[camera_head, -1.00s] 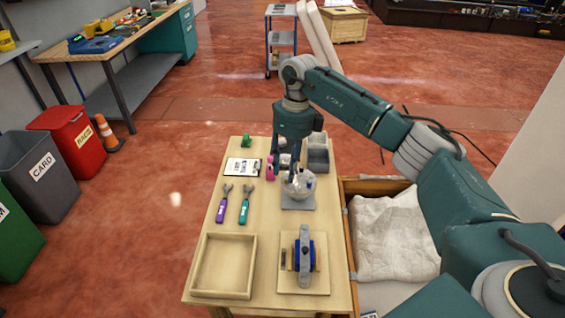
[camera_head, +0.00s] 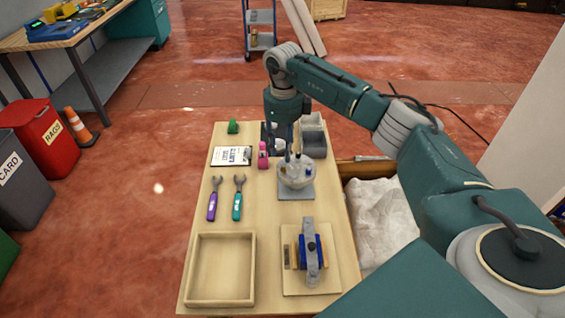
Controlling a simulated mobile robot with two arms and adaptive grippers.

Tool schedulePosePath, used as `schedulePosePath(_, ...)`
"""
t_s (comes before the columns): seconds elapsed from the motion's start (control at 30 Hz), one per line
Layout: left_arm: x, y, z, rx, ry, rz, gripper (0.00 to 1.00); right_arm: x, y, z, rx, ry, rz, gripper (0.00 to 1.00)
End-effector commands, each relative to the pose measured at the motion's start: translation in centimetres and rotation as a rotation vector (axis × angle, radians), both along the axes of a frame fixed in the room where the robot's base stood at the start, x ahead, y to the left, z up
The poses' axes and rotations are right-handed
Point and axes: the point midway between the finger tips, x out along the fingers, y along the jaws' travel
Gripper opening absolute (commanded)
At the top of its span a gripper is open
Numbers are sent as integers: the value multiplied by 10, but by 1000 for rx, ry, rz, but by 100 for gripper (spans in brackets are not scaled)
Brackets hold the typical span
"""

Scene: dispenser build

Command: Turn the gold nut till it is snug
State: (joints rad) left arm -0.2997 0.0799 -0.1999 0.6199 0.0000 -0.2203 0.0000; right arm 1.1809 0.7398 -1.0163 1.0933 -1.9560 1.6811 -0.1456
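I cannot make out a gold nut for certain. A blue vise-like fixture (camera_head: 303,252) with a grey bar (camera_head: 310,240) across it stands on a wooden board at the near right of the table; small orange-gold parts show at its sides. My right gripper (camera_head: 280,150) points down over the table's far half, just behind a clear bowl (camera_head: 295,173) with small things in it. Its dark fingers look apart, and I see nothing held between them. Two wrenches lie left of the bowl, one purple (camera_head: 213,200) and one teal (camera_head: 238,200). My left gripper is not in view.
An empty wooden tray (camera_head: 221,296) lies at the near left. A clipboard (camera_head: 232,156), a pink item (camera_head: 263,156), a green item (camera_head: 233,127) and grey bins (camera_head: 314,143) stand farther back. An open crate with white padding (camera_head: 380,222) is right of the table.

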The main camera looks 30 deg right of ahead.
Motion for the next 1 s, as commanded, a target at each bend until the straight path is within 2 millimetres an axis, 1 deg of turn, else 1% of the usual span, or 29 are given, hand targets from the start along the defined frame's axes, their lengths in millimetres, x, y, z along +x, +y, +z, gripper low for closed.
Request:
schedulePosePath(0.03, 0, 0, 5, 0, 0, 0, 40, -2, 1, -9, 1, 5, 0, 32)
schedulePosePath(0.1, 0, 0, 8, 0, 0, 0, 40, -1, 0, -22, 1, 5, -1, 32)
schedulePosePath(0.3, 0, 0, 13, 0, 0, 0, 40, -1, 1, -53, 2, 3, 1, 32)
schedulePosePath(0.5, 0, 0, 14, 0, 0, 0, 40, 0, 0, -65, 0, 0, 1, 32)
schedulePosePath(0.73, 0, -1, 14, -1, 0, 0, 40, 0, 0, -66, 0, 0, 1, 32)
schedulePosePath(0.77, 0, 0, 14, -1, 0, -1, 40, 0, 0, -66, 0, 0, 1, 30)
schedulePosePath(0.8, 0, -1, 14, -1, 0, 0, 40, 0, 0, -66, 0, 0, 1, 22)
schedulePosePath(0.87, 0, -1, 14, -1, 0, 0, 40, 0, 0, -65, 0, 0, 1, 10)
schedulePosePath(0.9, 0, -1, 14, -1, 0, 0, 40, 0, 0, -65, 0, 0, 1, 2)
schedulePosePath(0.93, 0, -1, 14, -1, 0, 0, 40, 0, 0, -65, 0, 0, 1, 0)
schedulePosePath(1.0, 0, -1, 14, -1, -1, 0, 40, 0, 0, -65, 0, 0, 1, 0)
